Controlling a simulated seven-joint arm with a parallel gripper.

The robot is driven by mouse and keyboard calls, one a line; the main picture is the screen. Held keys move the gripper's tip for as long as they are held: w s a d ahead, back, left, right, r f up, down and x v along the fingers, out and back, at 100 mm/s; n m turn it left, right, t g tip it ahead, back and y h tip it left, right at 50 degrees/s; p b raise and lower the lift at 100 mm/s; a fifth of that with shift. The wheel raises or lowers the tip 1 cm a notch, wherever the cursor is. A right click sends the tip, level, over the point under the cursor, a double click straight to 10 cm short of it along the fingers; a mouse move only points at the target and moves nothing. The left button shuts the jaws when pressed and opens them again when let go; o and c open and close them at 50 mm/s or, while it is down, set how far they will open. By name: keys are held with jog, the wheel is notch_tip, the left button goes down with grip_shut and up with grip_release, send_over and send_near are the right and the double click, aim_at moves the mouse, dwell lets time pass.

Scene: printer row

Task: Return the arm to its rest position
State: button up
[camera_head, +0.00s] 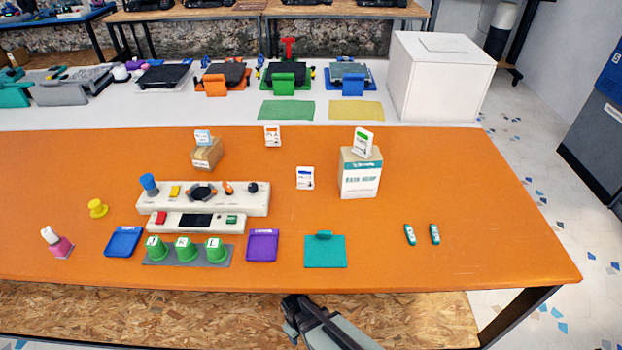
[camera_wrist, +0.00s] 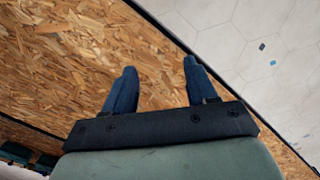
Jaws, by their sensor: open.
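My gripper (camera_wrist: 158,82) shows in the wrist view with its two dark blue fingers apart and nothing between them. Behind the fingers are a chipboard surface and pale floor tiles. In the head view my arm (camera_head: 322,325) is at the bottom centre, below the front edge of the orange table (camera_head: 460,260). It is in front of the chipboard lower shelf (camera_head: 420,315) and apart from everything on the tabletop. The fingertips cannot be made out in the head view.
The orange table carries a teal pad (camera_head: 325,254), two small green pieces (camera_head: 409,235), a cardboard carton (camera_head: 360,178), a white control panel (camera_head: 205,208), green cups (camera_head: 186,252) and a purple tray (camera_head: 262,246). Its right end is mostly clear. A white box (camera_head: 440,85) stands behind.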

jog(key=s+d+m+g, duration=0.3)
jog(key=s+d+m, duration=0.1)
jog(key=s+d, duration=0.4)
jog(key=s+d+m+g, duration=0.3)
jog(key=s+d+m, duration=0.2)
jog(key=s+d, duration=0.3)
jog(key=d, duration=0.4)
jog(key=shift+s+d+r+m, duration=0.2)
jog(key=shift+d+r+m, duration=0.05)
jog(key=shift+d+m, duration=0.1)
